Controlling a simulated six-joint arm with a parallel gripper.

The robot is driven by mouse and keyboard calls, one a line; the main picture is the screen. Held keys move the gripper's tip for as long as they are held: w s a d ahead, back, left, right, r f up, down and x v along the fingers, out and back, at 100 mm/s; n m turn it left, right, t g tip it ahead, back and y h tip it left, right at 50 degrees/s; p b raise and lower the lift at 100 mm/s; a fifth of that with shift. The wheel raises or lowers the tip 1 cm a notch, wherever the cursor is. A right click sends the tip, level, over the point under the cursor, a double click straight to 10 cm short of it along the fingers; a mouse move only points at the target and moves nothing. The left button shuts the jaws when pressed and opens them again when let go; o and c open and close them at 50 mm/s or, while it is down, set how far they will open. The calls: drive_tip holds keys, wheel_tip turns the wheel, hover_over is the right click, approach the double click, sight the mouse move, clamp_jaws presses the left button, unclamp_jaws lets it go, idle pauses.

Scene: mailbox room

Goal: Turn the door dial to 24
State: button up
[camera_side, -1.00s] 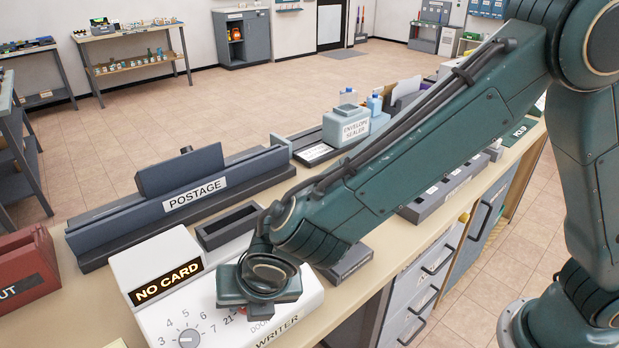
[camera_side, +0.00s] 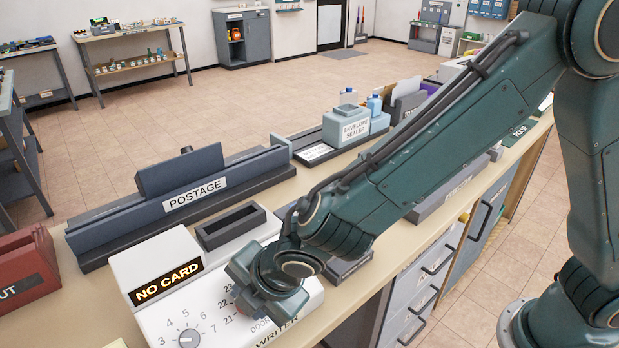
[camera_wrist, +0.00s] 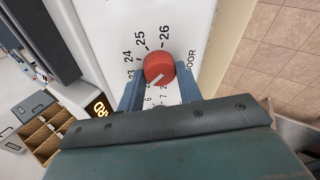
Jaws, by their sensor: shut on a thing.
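The door dial is a red round knob (camera_wrist: 158,68) on the white card writer (camera_side: 215,270). In the wrist view the numbers 23, 24, 25 and 26 curve around its left and top side. A short white pointer mark slants across the lower part of the knob, towards the lower left; I cannot tell which number it meets. My gripper (camera_wrist: 159,86) is shut on the knob, with one blue-grey finger on each side.
A dark open tray (camera_side: 231,226) and the postage machine (camera_side: 180,195) stand further back on the counter.

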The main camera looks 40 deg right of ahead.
drive_tip(key=m+t, duration=0.1)
drive_tip(key=m, duration=0.5)
drive_tip(key=m+t, duration=0.1)
drive_tip(key=m, duration=0.6)
drive_tip(key=shift+d, duration=0.1)
idle(0.4)
drive_tip(key=o, duration=1)
drive_tip(key=shift+s, duration=0.1)
drive_tip(key=v, duration=1.2)
drive_tip(key=shift+d, duration=0.1)
